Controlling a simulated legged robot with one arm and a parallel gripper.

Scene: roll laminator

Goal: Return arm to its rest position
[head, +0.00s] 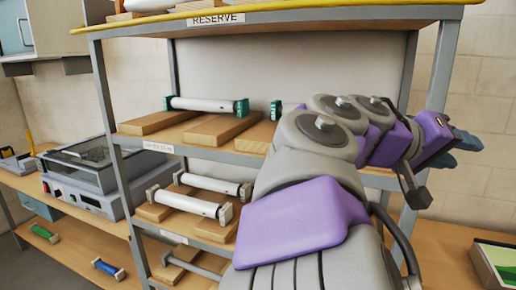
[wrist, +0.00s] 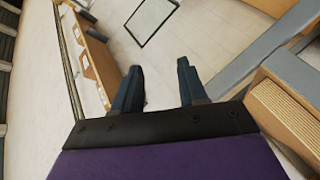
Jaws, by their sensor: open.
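My arm shows in the head view, purple and grey. It rises from the bottom centre, and its forearm points to the right in front of the shelf rack. My gripper (head: 464,148) is beyond the rack's right post, with its dark blue fingers toward the right edge. In the wrist view my gripper (wrist: 157,70) has its two fingers apart, and nothing shows between them. Pale floor and a wooden-topped unit lie beyond the fingers. The arm hides the right part of the shelves.
The shelf rack (head: 107,108) holds rollers, including a green-ended roller (head: 205,105) and a white roller (head: 190,204), on wooden cradles. A laminator (head: 82,170) stands on the left bench. A green-and-white box (head: 499,262) is at lower right. A grey post (wrist: 252,55) is close by my gripper's right side.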

